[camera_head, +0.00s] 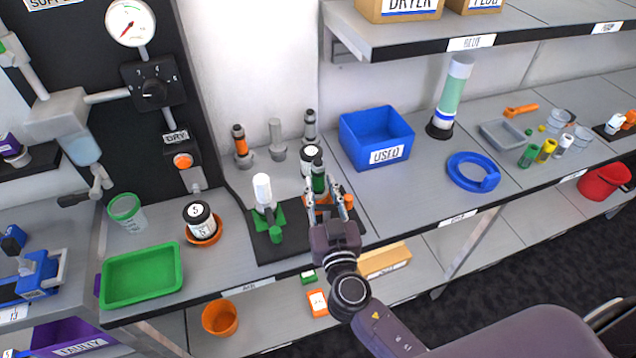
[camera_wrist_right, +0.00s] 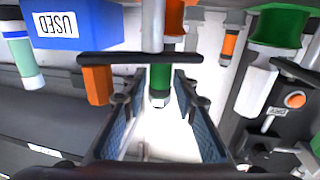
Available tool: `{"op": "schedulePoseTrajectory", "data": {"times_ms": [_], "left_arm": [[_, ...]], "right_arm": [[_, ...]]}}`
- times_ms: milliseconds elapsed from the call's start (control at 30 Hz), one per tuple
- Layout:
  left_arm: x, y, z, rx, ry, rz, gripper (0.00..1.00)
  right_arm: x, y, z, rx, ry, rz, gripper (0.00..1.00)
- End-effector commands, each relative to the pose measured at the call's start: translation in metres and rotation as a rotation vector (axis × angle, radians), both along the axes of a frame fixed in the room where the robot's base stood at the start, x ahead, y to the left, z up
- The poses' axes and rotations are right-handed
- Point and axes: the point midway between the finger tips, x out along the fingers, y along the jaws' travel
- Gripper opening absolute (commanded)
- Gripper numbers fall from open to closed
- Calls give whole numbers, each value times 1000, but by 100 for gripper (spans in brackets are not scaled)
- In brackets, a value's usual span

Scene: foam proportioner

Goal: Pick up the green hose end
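The green hose end (camera_head: 319,182) is a dark green cylinder with a grey tip, upright on the black stand on the bench. It also shows in the right wrist view (camera_wrist_right: 160,80), between my right fingers. My right gripper (camera_head: 326,193) is open, with one finger on each side of it; in the wrist view (camera_wrist_right: 158,88) gaps show between the green part and both fingers. The lower part of the hose end is hidden by my gripper in the head view. My left gripper is not in view.
A white bottle on a green holder (camera_head: 263,190) and an orange block (camera_head: 349,200) stand close by.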

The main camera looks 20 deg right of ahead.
Motion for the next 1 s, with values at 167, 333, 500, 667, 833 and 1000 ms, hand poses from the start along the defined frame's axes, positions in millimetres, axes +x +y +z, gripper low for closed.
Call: {"op": "schedulePoseTrajectory", "data": {"times_ms": [167,333,500,667,833,1000], "left_arm": [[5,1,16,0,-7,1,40],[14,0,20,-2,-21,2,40],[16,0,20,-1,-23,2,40],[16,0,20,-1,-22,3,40],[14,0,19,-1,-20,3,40],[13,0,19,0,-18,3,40]], "right_arm": [[23,-2,2,-3,-1,0,26],[33,-3,0,-2,-1,0,26],[34,-3,-1,-1,-1,0,26],[34,-4,-1,-1,0,0,18],[34,-4,-1,-1,0,0,0],[34,-3,0,-1,-1,0,0]]}}
